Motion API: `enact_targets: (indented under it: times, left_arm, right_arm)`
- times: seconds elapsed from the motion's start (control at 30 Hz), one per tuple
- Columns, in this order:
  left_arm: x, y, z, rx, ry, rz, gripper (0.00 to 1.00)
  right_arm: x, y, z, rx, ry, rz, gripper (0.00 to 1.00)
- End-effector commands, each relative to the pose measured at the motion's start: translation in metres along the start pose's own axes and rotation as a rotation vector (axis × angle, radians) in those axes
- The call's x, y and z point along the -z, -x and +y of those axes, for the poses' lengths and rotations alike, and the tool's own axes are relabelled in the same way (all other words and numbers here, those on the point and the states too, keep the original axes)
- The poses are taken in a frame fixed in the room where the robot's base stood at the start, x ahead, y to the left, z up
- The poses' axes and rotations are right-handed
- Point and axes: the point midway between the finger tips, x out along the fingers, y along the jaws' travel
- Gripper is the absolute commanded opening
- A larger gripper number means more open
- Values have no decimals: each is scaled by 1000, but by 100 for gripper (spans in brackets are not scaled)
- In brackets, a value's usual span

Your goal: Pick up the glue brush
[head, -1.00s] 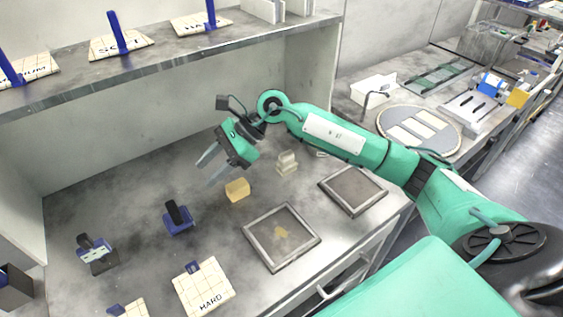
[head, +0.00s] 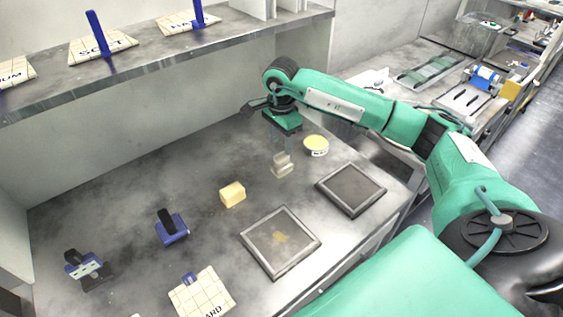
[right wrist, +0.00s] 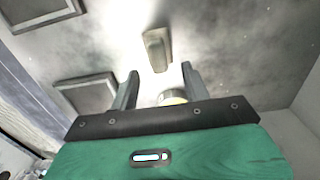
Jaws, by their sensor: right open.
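A small pale, stepped block-like object (head: 282,165), which I take to be the glue brush, stands on the grey worktop. In the right wrist view it is a beige elongated shape (right wrist: 157,48) just beyond the fingertips. My right gripper (head: 284,152) points down close above and behind it. Its two fingers are apart, with nothing gripped, as the right wrist view (right wrist: 160,72) shows. I cannot tell whether they touch the object. My left gripper is not in view.
A round yellow-topped tin (head: 316,146) stands right of the gripper. A yellow block (head: 232,194), two framed plates (head: 281,246) (head: 351,193) and a blue-based tool (head: 172,228) lie nearby. A shelf (head: 150,68) overhangs the back.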

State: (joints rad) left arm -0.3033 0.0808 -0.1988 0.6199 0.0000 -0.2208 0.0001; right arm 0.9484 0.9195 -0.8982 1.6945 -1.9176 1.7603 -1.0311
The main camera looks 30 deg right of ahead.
Motion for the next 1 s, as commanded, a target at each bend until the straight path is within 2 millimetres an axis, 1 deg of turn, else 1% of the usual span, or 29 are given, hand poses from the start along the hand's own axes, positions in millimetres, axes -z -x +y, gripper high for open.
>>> enact_targets:
  times: [0.07, 0.17, 0.27, 0.4, 0.53, 0.67, 0.83, 0.87, 1.0]
  left_arm:
    - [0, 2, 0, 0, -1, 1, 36]
    - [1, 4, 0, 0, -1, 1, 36]
    - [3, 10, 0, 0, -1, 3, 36]
    - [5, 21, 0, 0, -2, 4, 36]
    - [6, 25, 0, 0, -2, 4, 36]
    - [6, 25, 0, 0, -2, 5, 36]
    - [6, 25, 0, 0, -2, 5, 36]
    - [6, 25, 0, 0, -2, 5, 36]
    - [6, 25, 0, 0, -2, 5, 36]
  right_arm:
    - [0, -7, 0, -1, 1, -1, 47]
    - [0, -12, 1, -1, 1, -1, 47]
    - [-1, -19, 1, -1, 1, -1, 47]
    - [-1, -38, 3, -3, 1, -2, 47]
    - [-2, -55, 3, -1, 0, -3, 47]
    - [-1, -62, 2, 1, 1, -2, 47]
    - [-1, -63, 2, 2, 1, -2, 47]
    - [-1, -63, 2, 2, 1, -2, 45]
    - [-1, -63, 2, 2, 1, -2, 18]
